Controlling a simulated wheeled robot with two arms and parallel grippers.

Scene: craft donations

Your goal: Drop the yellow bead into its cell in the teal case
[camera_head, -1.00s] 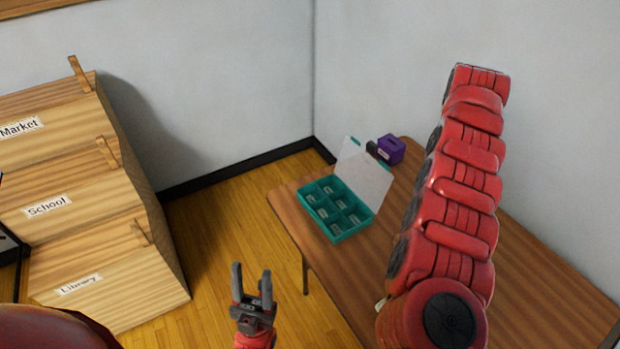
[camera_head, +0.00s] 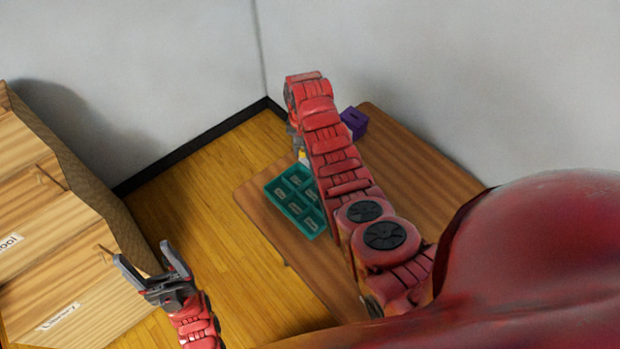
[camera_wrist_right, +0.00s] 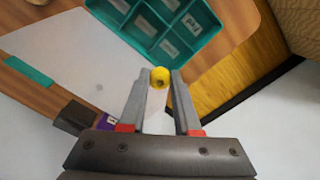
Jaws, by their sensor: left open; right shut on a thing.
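The teal case (camera_head: 275,190) lies open on the wooden table in the head view, its labelled cells showing and its far part hidden behind my right arm. In the right wrist view the case (camera_wrist_right: 208,57) is at the top, with several cells in sight. The yellow bead (camera_wrist_right: 160,72) is between the fingertips of my right gripper (camera_wrist_right: 160,84), which is shut on it. In the head view a bit of yellow (camera_head: 303,155) shows by that gripper, near the case's far edge. My left gripper (camera_head: 150,262) is open and empty, left of the table.
A purple box (camera_head: 354,122) stands at the table's back corner by the wall. A wooden stepped stand (camera_head: 50,230) with labels is at the left. The table (camera_head: 425,165) is bare at right.

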